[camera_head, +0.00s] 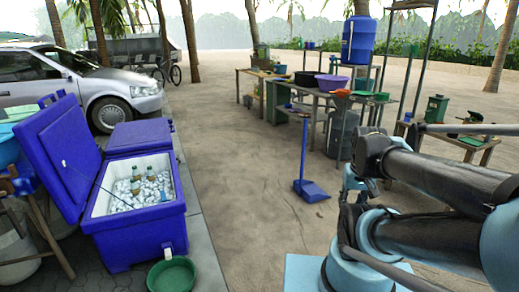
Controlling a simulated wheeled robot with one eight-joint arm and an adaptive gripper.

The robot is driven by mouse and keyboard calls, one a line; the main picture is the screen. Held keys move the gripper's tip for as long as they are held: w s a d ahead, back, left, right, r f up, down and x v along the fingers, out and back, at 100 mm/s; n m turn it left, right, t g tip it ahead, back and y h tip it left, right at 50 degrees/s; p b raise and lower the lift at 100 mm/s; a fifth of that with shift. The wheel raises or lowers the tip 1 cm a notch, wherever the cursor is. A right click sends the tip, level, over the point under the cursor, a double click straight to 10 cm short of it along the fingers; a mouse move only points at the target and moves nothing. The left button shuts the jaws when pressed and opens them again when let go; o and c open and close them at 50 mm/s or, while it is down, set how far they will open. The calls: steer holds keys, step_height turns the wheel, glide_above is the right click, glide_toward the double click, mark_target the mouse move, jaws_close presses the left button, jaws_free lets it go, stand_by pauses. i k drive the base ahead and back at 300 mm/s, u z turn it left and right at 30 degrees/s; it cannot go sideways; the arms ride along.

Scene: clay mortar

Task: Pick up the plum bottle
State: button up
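Several bottles with green and brown tones (136,186) stand among ice in the open blue cooler (142,238) at the left. They are too small for me to tell which one is the plum bottle. My arm comes in from the right. Its far end, where my gripper (348,190) seems to be, hangs right of centre, well apart from the cooler. The fingers are too small and partly covered by my arm, so I cannot tell whether they are open or shut. No bottle shows at that end.
The cooler's raised lid (52,160) leans at its left side. A green basin (171,275) sits on the ground before it. A blue dustpan (311,190) with upright handle stands mid-ground. Tables with tubs (331,83) stand behind. Sandy ground between cooler and arm is clear.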

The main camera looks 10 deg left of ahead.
mark_target(135, 188)
steer(key=z, duration=0.1)
steer(key=i, duration=1.3)
steer(key=u, duration=0.4)
steer(key=i, duration=1.15)
steer(key=u, duration=1.35)
steer(key=i, duration=1)
steer(key=u, duration=0.65)
